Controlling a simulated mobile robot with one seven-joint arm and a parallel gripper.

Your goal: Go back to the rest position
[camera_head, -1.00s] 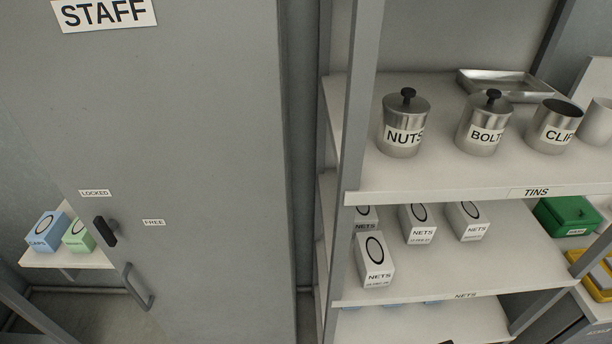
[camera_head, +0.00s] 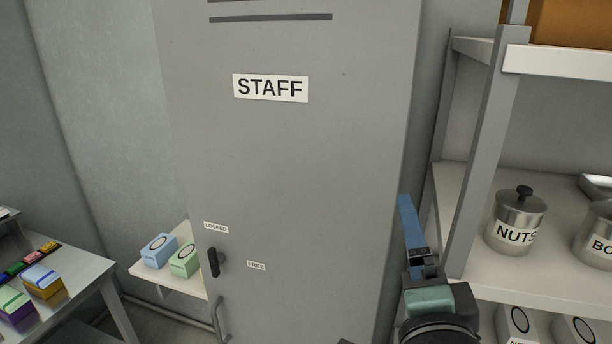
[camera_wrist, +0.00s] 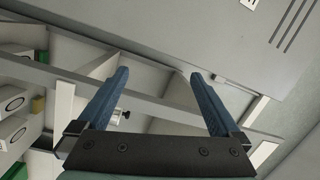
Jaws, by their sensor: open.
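My gripper (camera_head: 408,208) is raised in front of the right edge of the grey staff locker (camera_head: 300,170), beside the shelf rack's left post. In the wrist view my gripper (camera_wrist: 157,78) shows two blue fingers spread wide apart with nothing between them. The locker and part of the rack lie beyond the fingers in that view. In the head view the fingers are seen nearly edge-on, and the arm runs out of the bottom of the picture.
The shelf rack's grey post (camera_head: 482,150) stands close right of my gripper. A NUTS tin (camera_head: 516,220) stands on its shelf. Blue (camera_head: 158,251) and green (camera_head: 185,260) boxes sit on a small shelf left of the locker. A table (camera_head: 90,285) with boxes stands at far left.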

